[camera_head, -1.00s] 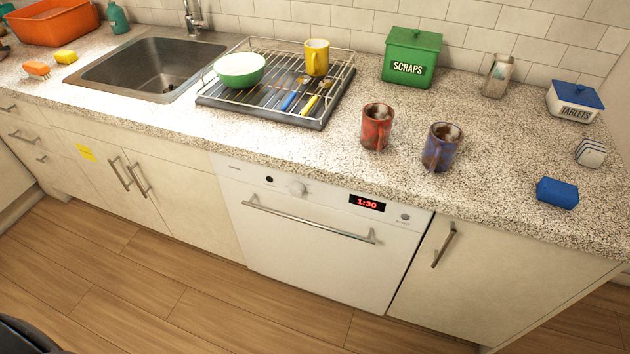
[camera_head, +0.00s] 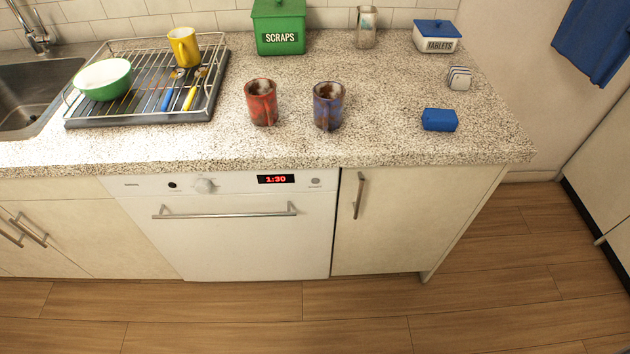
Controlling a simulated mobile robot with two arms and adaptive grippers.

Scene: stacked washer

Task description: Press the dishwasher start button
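The white dishwasher (camera_head: 235,245) is built in under the counter, with its door closed. Its control strip has a dark round button (camera_head: 172,185), a knob (camera_head: 204,186), a red display (camera_head: 276,179) reading 1:30, and a grey round button (camera_head: 315,181) at the right end. Small lettering sits under the grey button, too small to read surely. A horizontal bar handle (camera_head: 225,213) runs below the strip. Neither of my grippers shows in the head view.
The speckled counter (camera_head: 390,155) overhangs the dishwasher. A red mug (camera_head: 261,103) and a blue mug (camera_head: 328,106) stand on it above the display. A cabinet handle (camera_head: 358,196) sticks out right of the dishwasher. The wooden floor (camera_head: 250,325) in front is clear.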

